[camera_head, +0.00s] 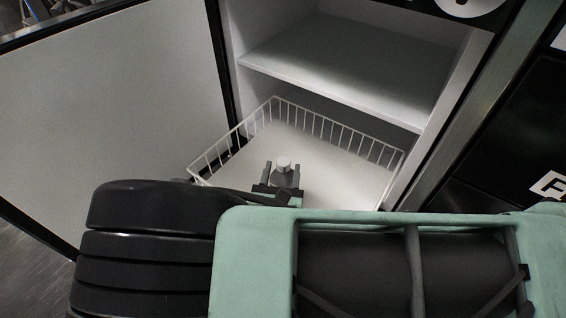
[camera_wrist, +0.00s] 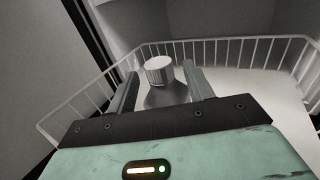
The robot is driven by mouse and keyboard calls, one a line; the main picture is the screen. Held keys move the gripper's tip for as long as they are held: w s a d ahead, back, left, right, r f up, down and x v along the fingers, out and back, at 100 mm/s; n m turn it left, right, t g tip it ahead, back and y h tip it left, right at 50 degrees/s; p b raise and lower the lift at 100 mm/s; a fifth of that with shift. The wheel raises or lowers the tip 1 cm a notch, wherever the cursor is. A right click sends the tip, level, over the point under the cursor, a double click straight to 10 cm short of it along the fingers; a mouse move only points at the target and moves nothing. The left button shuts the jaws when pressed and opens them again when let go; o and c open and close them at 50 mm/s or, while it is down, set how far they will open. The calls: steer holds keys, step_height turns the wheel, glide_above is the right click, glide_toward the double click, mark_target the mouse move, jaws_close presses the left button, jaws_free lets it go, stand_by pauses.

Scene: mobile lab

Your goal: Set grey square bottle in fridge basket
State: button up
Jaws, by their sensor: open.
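The grey square bottle (camera_head: 284,174) with a pale round cap is inside the white wire fridge basket (camera_head: 392,160). In the wrist view the bottle (camera_wrist: 165,94) is between the two fingers of my gripper (camera_wrist: 162,88). The fingers are open, one on each side of it, and I cannot tell whether either touches it. In the head view my gripper (camera_head: 283,176) reaches down into the basket. The bottle's lower part and base are hidden by the gripper body, so I cannot see whether it rests on the basket floor.
The basket is pulled out below a white fridge shelf (camera_head: 340,65). The open fridge door (camera_head: 110,105) stands to the left. A dark cabinet front (camera_head: 515,130) is on the right. The basket floor right of the bottle is clear.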

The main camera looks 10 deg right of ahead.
steer(key=p+v, duration=0.4)
steer(key=v, duration=0.6)
steer(key=s+d+r+m+g+h, duration=0.45)
steer(key=d+r+m+g, duration=0.4)
steer(key=m+g, duration=0.4)
steer(key=s+r+m+g+y, duration=0.2)
steer(key=r+m+y, duration=0.3)
steer(key=r, duration=0.3)
steer(key=s+d+r+m+g+y, duration=0.1)
steer(key=s+r+m+g+y, duration=0.1)
steer(key=r+m+y, duration=0.3)
steer(key=shift+s+r+m+g+y, duration=0.35)
steer(key=shift+s+r+m, duration=0.65)
steer(key=shift+r, duration=1.15)
steer(key=shift+w+d, duration=0.15)
steer(key=shift+w, duration=0.05)
